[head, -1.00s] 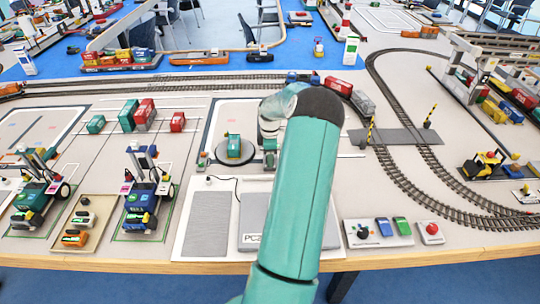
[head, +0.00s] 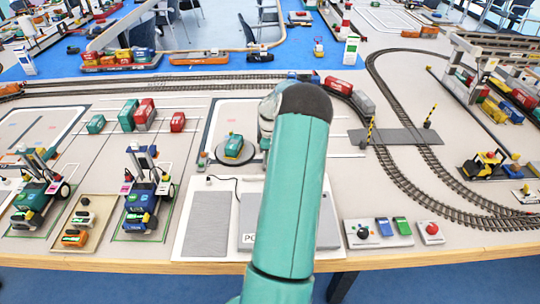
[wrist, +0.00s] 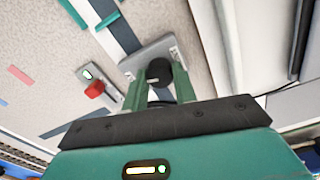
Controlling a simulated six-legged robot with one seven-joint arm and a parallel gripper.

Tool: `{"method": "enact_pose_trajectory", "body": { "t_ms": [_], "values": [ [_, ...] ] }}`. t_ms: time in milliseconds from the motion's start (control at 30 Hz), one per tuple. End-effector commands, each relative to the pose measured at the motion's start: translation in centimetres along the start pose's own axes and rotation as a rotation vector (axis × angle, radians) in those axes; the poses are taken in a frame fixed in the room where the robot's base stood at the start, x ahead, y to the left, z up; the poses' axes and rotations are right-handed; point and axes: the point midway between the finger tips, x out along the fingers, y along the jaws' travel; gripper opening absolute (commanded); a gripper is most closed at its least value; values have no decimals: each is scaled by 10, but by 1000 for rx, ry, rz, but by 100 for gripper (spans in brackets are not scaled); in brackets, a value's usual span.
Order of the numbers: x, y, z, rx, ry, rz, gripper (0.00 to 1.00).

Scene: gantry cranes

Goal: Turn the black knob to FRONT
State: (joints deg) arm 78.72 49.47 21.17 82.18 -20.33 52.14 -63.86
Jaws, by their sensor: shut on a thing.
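The black knob (wrist: 159,71) stands on a light grey plate (wrist: 137,56) in the wrist view. My gripper (wrist: 156,66) has its two green fingers on either side of the knob and is shut on it. In the head view my arm hides the knob and most of the gripper. Left of the arm, a round turntable (head: 221,160) carries a teal block (head: 233,144), which sits slightly tilted from the picture's vertical.
A small plate with a red knob (wrist: 95,89) and a green light lies left of my gripper. In the head view, a button panel (head: 374,242) and a red button (head: 432,229) sit at the front right. Rails curve on the right; vehicles stand at the left.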

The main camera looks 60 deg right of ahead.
Motion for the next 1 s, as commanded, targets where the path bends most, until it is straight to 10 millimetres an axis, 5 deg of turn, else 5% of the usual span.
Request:
{"method": "enact_pose_trajectory", "body": {
  "t_ms": [1000],
  "values": [
    [-1,0,0,960,0,2,5]
  ]
}}
